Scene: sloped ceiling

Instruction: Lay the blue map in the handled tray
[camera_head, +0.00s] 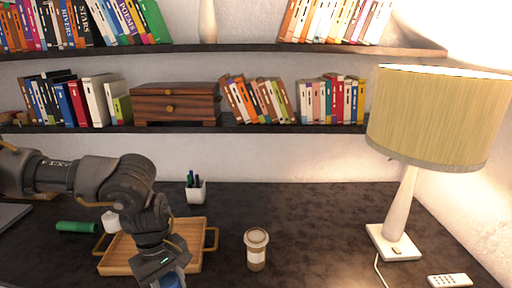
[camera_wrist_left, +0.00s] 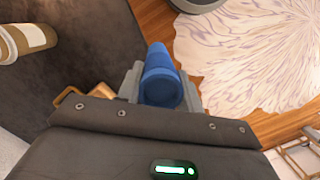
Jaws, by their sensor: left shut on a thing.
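My left gripper (camera_head: 170,284) is at the bottom edge of the head view, in front of the handled tray. It is shut on the blue map (camera_wrist_left: 160,78), a rolled tube seen nearly end-on between the fingers in the left wrist view. The wooden handled tray (camera_head: 193,262) lies on the dark desk, partly hidden behind my left arm. A tray handle (camera_wrist_left: 66,95) peeks out beside my gripper in the left wrist view. My right gripper is not in view.
A lidded paper cup (camera_head: 256,250) stands right of the tray. A pen cup (camera_head: 195,190) is behind it. A green roll (camera_head: 77,227) and a white object (camera_head: 110,221) are on the left. A lamp (camera_head: 394,240) stands at right. Bookshelves (camera_head: 240,127) hang above.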

